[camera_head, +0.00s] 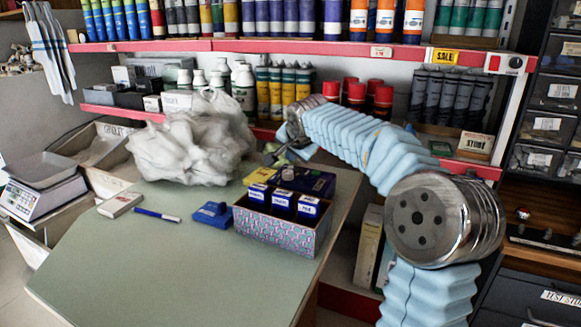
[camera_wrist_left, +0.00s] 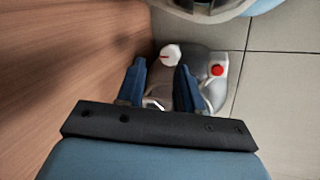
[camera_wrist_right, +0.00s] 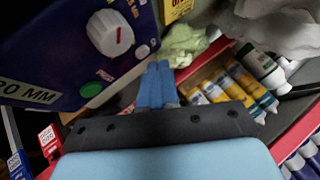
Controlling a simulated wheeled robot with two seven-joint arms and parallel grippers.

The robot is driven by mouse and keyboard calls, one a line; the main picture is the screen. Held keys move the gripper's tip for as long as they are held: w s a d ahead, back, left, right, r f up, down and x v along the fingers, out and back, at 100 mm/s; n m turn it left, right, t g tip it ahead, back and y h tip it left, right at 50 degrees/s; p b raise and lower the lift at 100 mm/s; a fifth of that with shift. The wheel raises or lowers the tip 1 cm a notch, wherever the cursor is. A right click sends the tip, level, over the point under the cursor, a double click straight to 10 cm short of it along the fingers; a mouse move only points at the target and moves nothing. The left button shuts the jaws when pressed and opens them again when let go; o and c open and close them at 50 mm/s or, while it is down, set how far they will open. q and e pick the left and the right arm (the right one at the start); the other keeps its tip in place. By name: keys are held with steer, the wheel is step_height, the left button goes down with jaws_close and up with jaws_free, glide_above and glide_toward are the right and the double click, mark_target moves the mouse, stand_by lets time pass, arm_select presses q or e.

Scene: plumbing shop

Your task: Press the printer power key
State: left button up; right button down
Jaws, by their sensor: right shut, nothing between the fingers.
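A dark blue device with a white knob (camera_wrist_right: 110,33) and a green button (camera_wrist_right: 91,89) fills the upper left of the right wrist view. A dark blue box (camera_head: 318,184), perhaps the same device, sits behind the patterned box in the head view. I cannot tell which thing is the printer's power key. My right gripper (camera_wrist_right: 157,84) is shut and empty, beside the device and apart from the green button. In the head view its hand is partly hidden near the white bag. My left gripper (camera_wrist_left: 161,84) is open and empty, low beside a wooden panel; the head view does not show it.
A patterned box (camera_head: 280,232) holds small blue boxes on the green table (camera_head: 150,255). Red-edged shelves (camera_head: 240,45) with bottles stand behind. The table's front is clear.

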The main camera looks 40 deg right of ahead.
stand_by(0.5)
steer(key=shift+f+b, duration=0.4)
steer(key=shift+b, duration=0.15)
steer(key=shift+f, duration=0.2)
steer(key=shift+r, duration=0.65)
step_height(320, 180, up, 6)
steer(key=p, duration=0.5)
stand_by(0.6)
